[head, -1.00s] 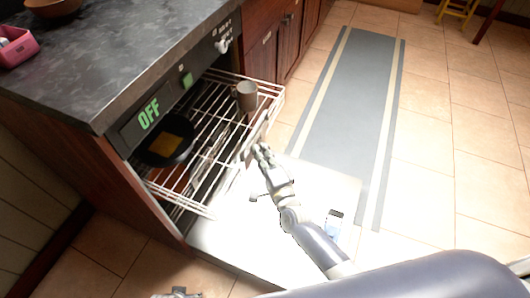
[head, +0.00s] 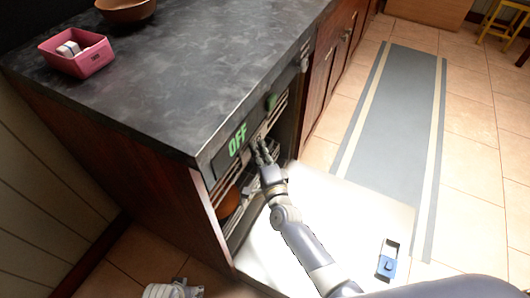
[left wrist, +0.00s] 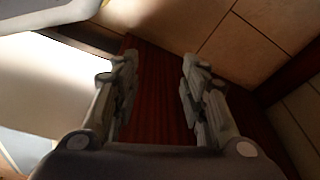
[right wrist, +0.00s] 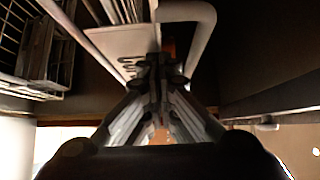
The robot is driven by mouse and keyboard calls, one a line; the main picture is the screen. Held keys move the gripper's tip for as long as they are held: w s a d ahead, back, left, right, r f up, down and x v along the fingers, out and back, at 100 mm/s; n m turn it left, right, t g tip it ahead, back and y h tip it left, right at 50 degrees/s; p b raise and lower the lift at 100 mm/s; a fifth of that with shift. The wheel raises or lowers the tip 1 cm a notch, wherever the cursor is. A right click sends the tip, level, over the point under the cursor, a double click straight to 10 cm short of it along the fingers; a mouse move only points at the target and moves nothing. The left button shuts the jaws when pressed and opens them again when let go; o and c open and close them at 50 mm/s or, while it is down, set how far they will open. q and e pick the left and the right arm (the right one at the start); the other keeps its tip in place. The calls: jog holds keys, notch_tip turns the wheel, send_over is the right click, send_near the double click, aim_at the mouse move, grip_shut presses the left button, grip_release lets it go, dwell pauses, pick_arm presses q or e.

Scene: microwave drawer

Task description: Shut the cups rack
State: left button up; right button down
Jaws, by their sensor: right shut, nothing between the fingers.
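The cups rack (head: 268,126) is a pale wire rack inside the appliance under the dark counter. In the head view it lies mostly within the opening, and only thin pale bars show near its front. My right gripper (head: 261,148) is at the front of the opening, below the green OFF display (head: 237,139). Its fingers are together with nothing between them, as the right wrist view (right wrist: 155,75) shows. The cup is hidden from view. My left gripper (left wrist: 160,80) is open and empty, beside the dark red wooden side panel, away from the rack.
A bright white door (head: 335,225) lies folded down in front of the opening. A pink box (head: 78,62) and a brown bowl (head: 126,10) stand on the counter (head: 185,75). A grey runner (head: 395,125) covers the floor to the right.

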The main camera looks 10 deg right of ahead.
pick_arm(q)
jog(key=shift+w+a+r, duration=0.4)
jog(key=shift+r, duration=0.25)
pick_arm(e)
jog(key=shift+w+a+r, duration=0.1)
jog(key=shift+w+a, duration=0.5)
jog(key=shift+a, duration=0.25)
jog(key=shift+r, duration=0.1)
